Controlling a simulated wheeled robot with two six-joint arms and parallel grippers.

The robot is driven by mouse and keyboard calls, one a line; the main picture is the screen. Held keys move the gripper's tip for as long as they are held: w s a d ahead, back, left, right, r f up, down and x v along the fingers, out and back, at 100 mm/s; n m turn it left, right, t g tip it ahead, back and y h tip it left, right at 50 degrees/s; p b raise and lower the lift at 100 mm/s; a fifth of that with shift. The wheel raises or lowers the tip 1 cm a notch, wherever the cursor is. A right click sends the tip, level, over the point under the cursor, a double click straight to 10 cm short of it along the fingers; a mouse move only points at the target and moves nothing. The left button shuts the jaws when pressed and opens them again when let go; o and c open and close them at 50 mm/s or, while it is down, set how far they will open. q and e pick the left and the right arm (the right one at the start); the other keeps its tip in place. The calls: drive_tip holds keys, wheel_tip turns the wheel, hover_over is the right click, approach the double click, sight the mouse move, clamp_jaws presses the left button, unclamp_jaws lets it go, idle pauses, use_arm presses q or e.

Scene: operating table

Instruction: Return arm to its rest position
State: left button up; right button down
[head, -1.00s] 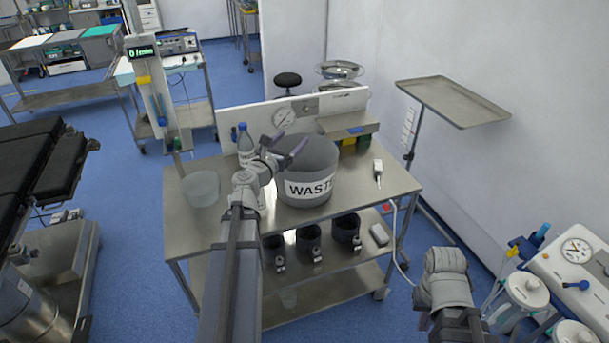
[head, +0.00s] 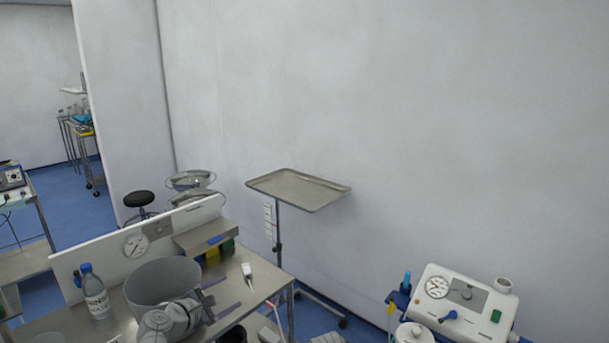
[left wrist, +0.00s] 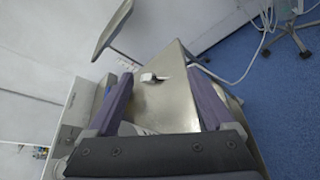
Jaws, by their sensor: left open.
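My left gripper (head: 230,294) shows in the head view at the lower left, over the metal cart (head: 262,283). Its two purple fingers are spread with nothing between them. The grey waste bin (head: 160,278) stands on the cart behind and left of the fingers, and my left wrist hides part of it. In the left wrist view, the open fingers (left wrist: 160,72) frame the bare cart top (left wrist: 165,105) and a small white device (left wrist: 150,77) lying on it. My right gripper cannot be made out in either view.
A water bottle (head: 95,292) stands left of the bin. The white device (head: 247,271) lies near the cart's right side. A tray stand (head: 298,188) is by the wall, and a white machine with a gauge (head: 465,298) is at lower right.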

use_arm(q)
drive_tip(key=s+d+f+m+g, duration=0.4)
drive_tip(key=s+d+m, duration=0.1)
drive_tip(key=d+m, duration=0.25)
drive_tip(key=s+d+f+m+g, duration=0.4)
drive_tip(key=s+d+f+m, duration=0.15)
drive_tip(key=d, duration=0.25)
drive_tip(key=s+f+m+g+y+p, duration=0.1)
drive_tip(key=s+f+m+g+y, duration=0.2)
drive_tip(key=s+m, duration=0.9)
drive_tip(key=shift+s+d+m+g+y+p, duration=0.2)
drive_tip(key=shift+m+g+y+p, duration=0.25)
drive_tip(key=shift+g+y, duration=1.25)
drive_tip(key=shift+f+t+y, duration=0.1)
drive_tip(key=shift+t+y, duration=0.4)
drive_tip(key=shift+t, duration=0.2)
